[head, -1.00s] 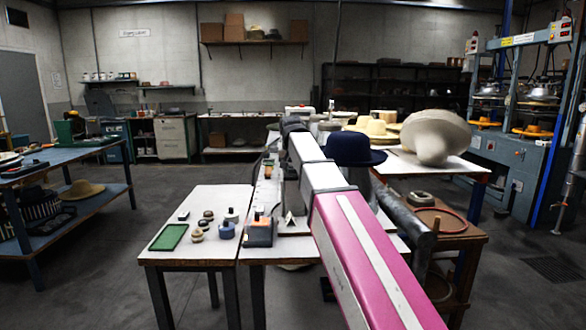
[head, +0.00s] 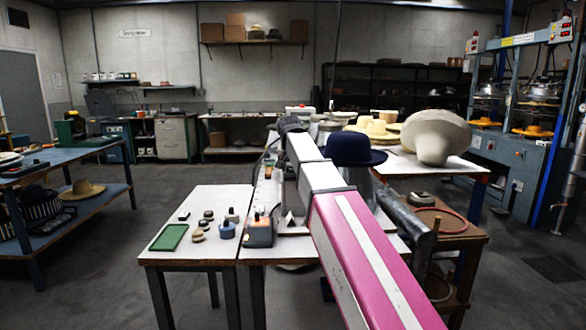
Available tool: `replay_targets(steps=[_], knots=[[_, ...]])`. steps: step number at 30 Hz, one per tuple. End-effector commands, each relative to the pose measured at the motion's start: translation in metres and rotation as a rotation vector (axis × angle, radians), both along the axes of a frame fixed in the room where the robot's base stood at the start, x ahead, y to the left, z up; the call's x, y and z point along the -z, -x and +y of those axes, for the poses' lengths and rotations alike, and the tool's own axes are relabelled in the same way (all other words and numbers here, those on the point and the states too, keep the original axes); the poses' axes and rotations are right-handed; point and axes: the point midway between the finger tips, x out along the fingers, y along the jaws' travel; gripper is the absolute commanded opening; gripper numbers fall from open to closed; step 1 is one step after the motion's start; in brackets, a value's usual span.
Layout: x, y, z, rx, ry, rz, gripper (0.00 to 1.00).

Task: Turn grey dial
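My pink and white arm reaches from the lower right over the white worktable (head: 290,248) toward the hat press. Its dark far end (head: 290,124) is small and seen from behind. I cannot make out the fingers or whether they are open. I cannot single out the grey dial for certain; the arm hides part of the press area. A small grey and orange box (head: 259,233) with a dark knob stands on the worktable, left of my arm. A navy hat (head: 354,149) sits just right of the arm.
A side table (head: 200,253) at the left holds a green tray (head: 169,237) and several small round pieces. A large pale hat form (head: 436,137) stands on the table at the right. A red ring (head: 441,221) lies on a brown stand. The floor at the left is clear.

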Motion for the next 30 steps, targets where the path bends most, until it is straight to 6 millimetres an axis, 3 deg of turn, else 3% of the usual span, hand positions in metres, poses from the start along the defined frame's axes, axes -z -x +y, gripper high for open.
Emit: replay_targets(steps=[8, 24, 30], knots=[[-0.005, 0.002, 0.001, 0.000, -0.001, -0.001, 0.62], [-0.082, 0.032, 0.009, 0.000, 0.000, -0.002, 0.62], [-0.097, 0.039, 0.010, 0.000, 0.000, 0.000, 0.62]])
